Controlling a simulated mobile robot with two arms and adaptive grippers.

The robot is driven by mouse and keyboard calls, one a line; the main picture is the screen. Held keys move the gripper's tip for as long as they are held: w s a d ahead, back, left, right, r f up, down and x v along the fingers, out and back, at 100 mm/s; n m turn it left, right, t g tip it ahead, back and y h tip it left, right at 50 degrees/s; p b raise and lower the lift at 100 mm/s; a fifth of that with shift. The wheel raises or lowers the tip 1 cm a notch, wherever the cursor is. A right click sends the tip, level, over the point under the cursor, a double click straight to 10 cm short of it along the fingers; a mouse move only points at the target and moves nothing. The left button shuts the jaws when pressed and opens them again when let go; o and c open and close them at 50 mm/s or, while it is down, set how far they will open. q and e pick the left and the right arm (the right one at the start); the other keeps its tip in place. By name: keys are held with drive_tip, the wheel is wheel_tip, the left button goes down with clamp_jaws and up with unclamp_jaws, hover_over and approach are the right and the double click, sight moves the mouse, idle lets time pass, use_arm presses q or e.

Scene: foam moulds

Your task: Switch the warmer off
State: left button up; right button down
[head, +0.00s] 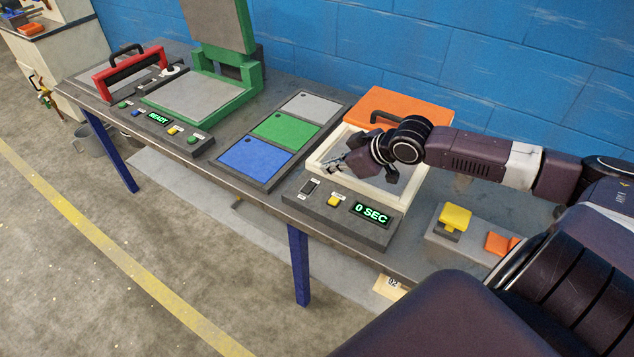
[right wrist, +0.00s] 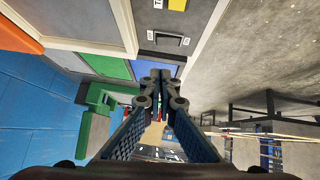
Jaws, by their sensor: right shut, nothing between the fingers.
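The warmer is a cream-framed box (head: 408,207) with an orange lid (head: 400,105) standing open behind it. Its grey front panel (head: 345,226) carries a dark rocker switch (head: 310,187), a yellow button (head: 333,201) and a lit green display (head: 371,212) reading "0 SEC". The switch also shows in the right wrist view (right wrist: 168,41), with small white labels at both ends; which way it is tipped I cannot tell. My right gripper (head: 328,162) is shut and empty, above the warmer's left edge and behind the switch, apart from it. My left gripper is not in view.
Left of the warmer lies a tray with blue, green and grey panels (head: 253,163). Beyond it stand an open green press (head: 240,100) and a red-handled frame (head: 128,72). A yellow-topped box (head: 455,217) sits right. A blue wall (head: 400,45) closes the back.

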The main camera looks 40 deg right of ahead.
hover_over(311, 184)
drive_tip(key=s, duration=0.2)
wheel_tip(311, 184, down, 4)
drive_tip(key=shift+s+p, duration=0.1)
drive_tip(key=shift+p, duration=0.25)
drive_tip(key=f, duration=0.2)
drive_tip(key=shift+d+f+p, duration=0.2)
drive_tip(key=shift+f+p, duration=0.1)
drive_tip(key=shift+f, duration=0.05)
drive_tip(key=shift+d+f, duration=0.1)
drive_tip(key=shift+f, duration=0.6)
drive_tip(key=shift+f, duration=0.15)
drive_tip(key=shift+d+f, duration=0.15)
drive_tip(key=shift+f, duration=0.15)
drive_tip(key=shift+r, duration=0.1)
